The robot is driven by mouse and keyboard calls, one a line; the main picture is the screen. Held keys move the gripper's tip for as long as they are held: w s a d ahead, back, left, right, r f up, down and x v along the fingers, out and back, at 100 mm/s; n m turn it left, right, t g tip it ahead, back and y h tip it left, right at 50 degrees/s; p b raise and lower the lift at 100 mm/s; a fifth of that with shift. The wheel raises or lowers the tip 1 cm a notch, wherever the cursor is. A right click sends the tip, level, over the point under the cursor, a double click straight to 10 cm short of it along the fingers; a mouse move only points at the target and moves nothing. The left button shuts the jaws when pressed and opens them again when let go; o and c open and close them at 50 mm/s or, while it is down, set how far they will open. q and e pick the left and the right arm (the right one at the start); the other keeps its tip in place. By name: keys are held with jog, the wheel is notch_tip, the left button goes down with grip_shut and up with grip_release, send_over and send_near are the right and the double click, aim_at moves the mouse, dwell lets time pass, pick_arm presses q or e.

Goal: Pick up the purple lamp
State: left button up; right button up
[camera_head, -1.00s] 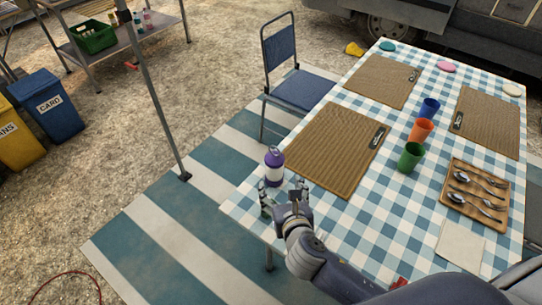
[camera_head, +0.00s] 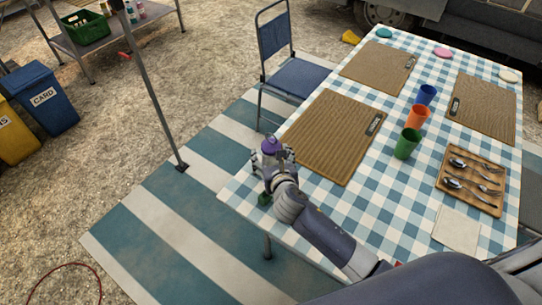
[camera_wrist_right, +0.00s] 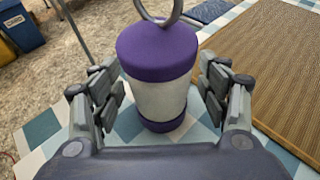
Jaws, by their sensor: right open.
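The purple lamp (camera_wrist_right: 158,85) has a purple top and base, a pale middle and a ring handle. In the right wrist view it stands upright on the checked tablecloth between the spread fingers of my right gripper (camera_wrist_right: 160,100). There is a visible gap on each side, so the fingers do not grip it. In the head view the lamp (camera_head: 271,146) is at the near left corner of the table, mostly hidden by my right gripper (camera_head: 270,160). My left gripper is not in view.
The table's checked cloth (camera_head: 368,185) holds woven placemats (camera_head: 334,135), blue, orange and green cups (camera_head: 407,143), a cutlery tray (camera_head: 472,182) and a napkin (camera_head: 456,226). A blue chair (camera_head: 290,75) stands at the table's far left side. A pole (camera_head: 152,85) rises left of the table.

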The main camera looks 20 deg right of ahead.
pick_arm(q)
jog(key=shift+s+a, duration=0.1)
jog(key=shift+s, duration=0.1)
pick_arm(e)
jog(key=shift+s, duration=0.1)
jog(key=c, duration=0.4)
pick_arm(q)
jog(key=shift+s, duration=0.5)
pick_arm(e)
jog(key=c, duration=1)
pick_arm(q)
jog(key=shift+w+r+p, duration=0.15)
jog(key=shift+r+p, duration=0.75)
jog(key=shift+p, duration=0.05)
pick_arm(e)
notch_tip(320, 180, up, 10)
jog(key=shift+r, duration=0.1)
jog(key=shift+c, duration=0.2)
